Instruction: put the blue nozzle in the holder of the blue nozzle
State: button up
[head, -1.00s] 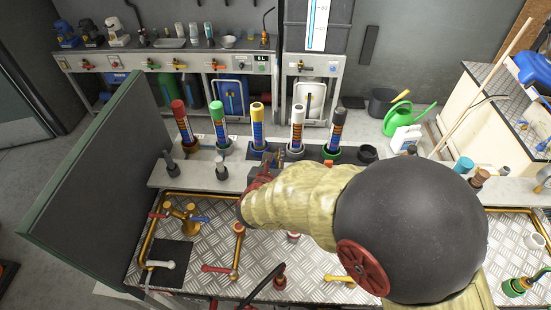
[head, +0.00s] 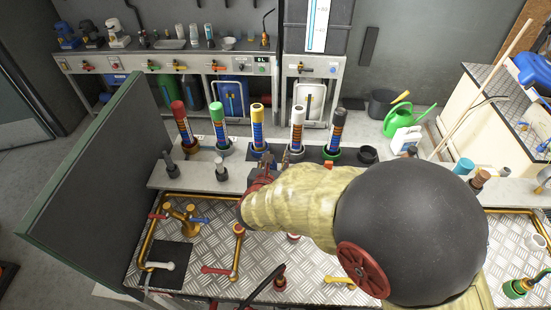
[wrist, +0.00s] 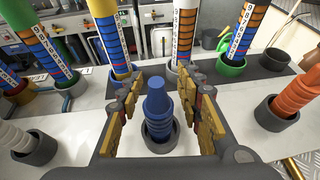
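The blue nozzle (wrist: 157,106) stands upright in a grey ring-shaped holder (wrist: 160,142) on the shelf, seen in the wrist view. Its lower end is inside the ring. My gripper (wrist: 163,88) is open, with one finger on each side of the nozzle and a visible gap on both sides. Nothing is held. In the head view my gripper (head: 277,162) is over the shelf in front of the yellow tube, and the blue nozzle is hidden there by my arm and gripper.
A yellow tube (head: 258,127) and a white tube (head: 297,126) stand just behind. A whitish nozzle (wrist: 14,136) and an orange nozzle (wrist: 298,98) stand in holders at either side. An empty dark ring (head: 367,154) lies to the right. A dark panel (head: 100,185) borders the left.

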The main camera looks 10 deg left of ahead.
jog(key=shift+s+r, duration=0.15)
jog(key=shift+r, duration=0.1)
jog(key=p+v, duration=0.2)
jog(key=v, duration=0.9)
jog(key=shift+s, duration=0.35)
jog(key=shift+d, duration=0.15)
jog(key=s+d+r+m+g+h, duration=0.2)
jog(key=d+m, duration=0.4)
jog(key=d, duration=0.2)
jog(key=s+d+r+m+g+h, duration=0.1)
jog(key=d+r+m+g, duration=0.1)
jog(key=d+m, duration=0.55)
jog(key=s+d+r+m+g+h, duration=0.2)
jog(key=d+m, duration=0.2)
jog(key=d, duration=0.6)
jog(key=s+r+m+g+y, duration=0.1)
jog(key=s+r+m+y, duration=0.2)
jog(key=m, duration=0.6)
jog(key=s+d+r+m+y, duration=0.1)
jog(key=s+r+m+y, duration=0.2)
jog(key=s+m, duration=0.5)
jog(key=shift+s+d+m+g, duration=0.35)
jog(key=shift+g, duration=0.05)
